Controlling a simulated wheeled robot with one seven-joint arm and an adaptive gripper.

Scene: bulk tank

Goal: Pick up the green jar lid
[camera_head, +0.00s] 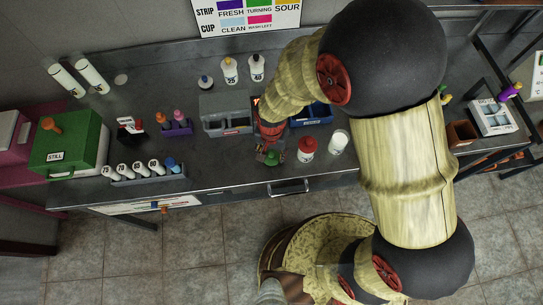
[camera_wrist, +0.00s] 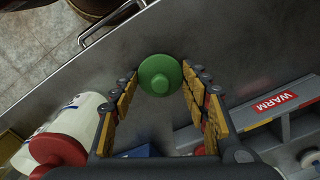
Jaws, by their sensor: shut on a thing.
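The green jar lid (camera_wrist: 160,76), round with a raised knob, sits between the fingertips of my gripper (camera_wrist: 160,82) in the wrist view. My gripper is shut on it, with a fingertip against each side. In the head view the green lid (camera_head: 275,157) shows at the tip of my gripper (camera_head: 268,151), near the front edge of the bench. What lies under the lid is hidden, and I cannot tell whether it touches the bench.
Beside it stand a white jar with a red lid (camera_head: 306,149) and a white jar (camera_head: 339,142). A grey caddy (camera_head: 225,114) and a blue bin (camera_head: 318,114) are behind. A rack of white bottles (camera_head: 148,175) lies left. Bare bench (camera_head: 225,165) separates them.

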